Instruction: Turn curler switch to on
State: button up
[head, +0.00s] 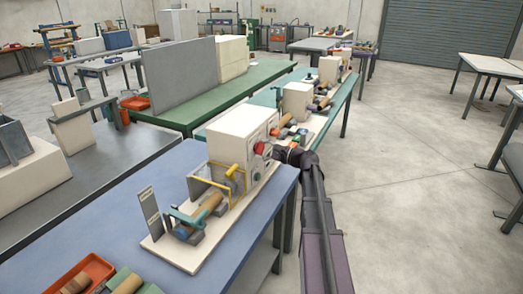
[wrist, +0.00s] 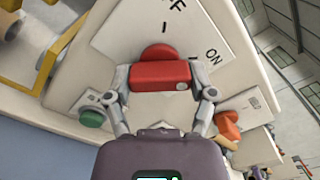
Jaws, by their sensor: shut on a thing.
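The curler switch is a red bar-shaped knob (wrist: 160,76) on a pale plate marked "OFF" and "ON" (wrist: 212,57) on the front of the cream winder (head: 235,137). My gripper (wrist: 164,88) has its grey fingers closed on the two ends of the red bar. In the head view my gripper (head: 284,153) is at the machine's right face, and the fingers are too small there to make out.
A green button (wrist: 92,118) is left of the switch and an orange knob (wrist: 227,122) is right of it. A yellow guard frame (head: 217,184) stands on the winder's near side. The blue table (head: 120,205) bears the machine; open floor (head: 420,190) lies to the right.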

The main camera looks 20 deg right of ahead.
jog(key=o, duration=1.1)
jog(key=shift+c, duration=0.2)
jog(key=shift+s+d, duration=0.1)
jog(key=v, duration=1.1)
jog(key=shift+s+d, duration=0.2)
jog(key=shift+s, duration=0.05)
jog(key=shift+a, duration=0.1)
